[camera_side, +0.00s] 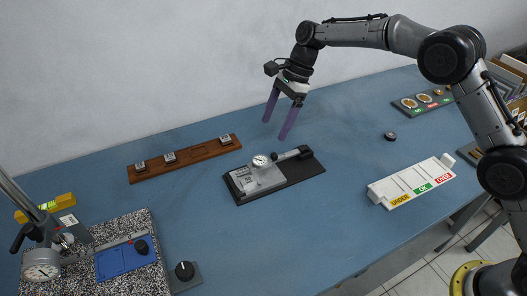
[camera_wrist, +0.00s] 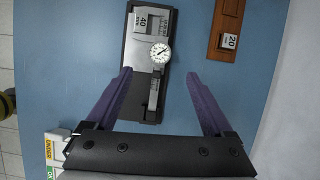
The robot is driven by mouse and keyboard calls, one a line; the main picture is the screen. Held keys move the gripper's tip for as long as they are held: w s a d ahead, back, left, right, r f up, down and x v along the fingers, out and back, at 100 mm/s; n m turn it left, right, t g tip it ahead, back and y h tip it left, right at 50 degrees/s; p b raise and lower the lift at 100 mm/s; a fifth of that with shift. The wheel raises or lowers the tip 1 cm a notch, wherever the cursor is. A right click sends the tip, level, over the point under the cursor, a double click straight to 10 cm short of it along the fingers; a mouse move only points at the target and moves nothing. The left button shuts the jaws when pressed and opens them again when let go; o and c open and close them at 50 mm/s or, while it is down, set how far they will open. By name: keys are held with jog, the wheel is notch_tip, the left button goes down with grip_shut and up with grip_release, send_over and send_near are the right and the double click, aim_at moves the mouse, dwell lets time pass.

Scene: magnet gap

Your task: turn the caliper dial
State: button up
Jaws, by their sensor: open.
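The caliper (camera_side: 265,170) lies on a dark base plate (camera_side: 297,180) in the middle of the blue table in the side view. Its round white dial (camera_side: 260,161) faces up. In the wrist view the caliper's beam (camera_wrist: 154,95) runs up the picture, with the dial (camera_wrist: 160,53) on it and a block marked 40 (camera_wrist: 142,20) near the far end. My gripper (camera_side: 276,120) hangs above and behind the caliper in the side view, its two purple fingers apart and empty. In the wrist view the open fingers (camera_wrist: 157,72) appear on either side of the caliper's near end, without visible contact.
A wooden rack (camera_side: 185,158) with several small blocks lies behind left. A white tray marked UNDER, OK, OVER (camera_side: 411,181) is at right. A small dark disc (camera_side: 390,136) lies beyond it. A granite plate with a dial stand (camera_side: 42,264) fills the front left.

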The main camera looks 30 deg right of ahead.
aim_at(260, 160)
jog(key=x, duration=0.9)
jog(key=shift+a+f, duration=0.15)
jog(key=shift+f, duration=0.15)
grip_shut()
